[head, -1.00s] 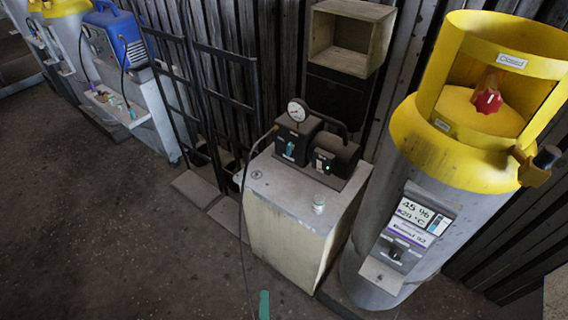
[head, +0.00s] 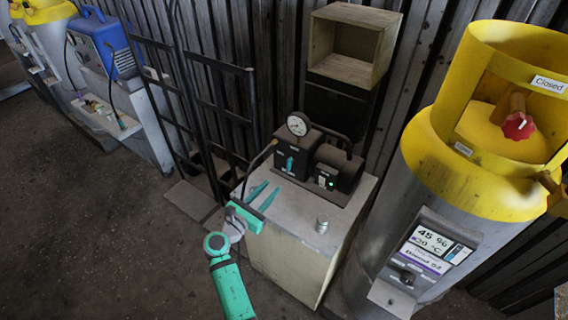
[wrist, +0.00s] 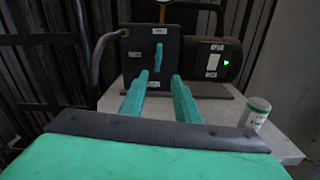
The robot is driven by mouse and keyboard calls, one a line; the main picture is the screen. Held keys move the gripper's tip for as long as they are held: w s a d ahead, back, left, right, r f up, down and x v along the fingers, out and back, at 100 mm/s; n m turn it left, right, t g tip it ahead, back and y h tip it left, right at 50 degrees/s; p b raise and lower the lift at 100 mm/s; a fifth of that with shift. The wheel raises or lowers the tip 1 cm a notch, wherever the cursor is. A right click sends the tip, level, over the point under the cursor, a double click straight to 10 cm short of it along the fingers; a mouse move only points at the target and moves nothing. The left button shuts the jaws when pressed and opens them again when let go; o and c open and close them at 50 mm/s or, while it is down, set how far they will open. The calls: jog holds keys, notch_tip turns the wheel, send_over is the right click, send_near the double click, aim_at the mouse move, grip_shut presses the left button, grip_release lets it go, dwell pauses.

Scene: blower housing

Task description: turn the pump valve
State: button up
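The pump (head: 318,162) is a dark unit with a round gauge (head: 299,124) on top, standing on a pale cabinet. Its valve is a small teal lever (head: 290,164) on the dark front plate, and it points upright. In the wrist view the valve (wrist: 158,56) is straight ahead, between and beyond the fingertips. My gripper (head: 264,193) is teal, open and empty, in front of the pump at the cabinet's left edge. In the wrist view my gripper (wrist: 159,80) has its two fingers apart, and they do not appear to touch the valve.
A small can (head: 322,225) stands on the pale cabinet (head: 284,246), right of my gripper. A dark hose curves left of the pump. A large yellow and grey tank (head: 440,210) stands close on the right. Black hand trucks (head: 205,110) lean at the left. The floor in front is open.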

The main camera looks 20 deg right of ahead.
aim_at(287, 165)
jog(key=x, duration=0.4)
jog(key=r+x, duration=0.1)
jog(key=x, duration=0.6)
jog(key=shift+w+d+r, duration=0.15)
jog(key=shift+w+r, duration=0.05)
jog(key=shift+w, duration=0.15)
grip_shut()
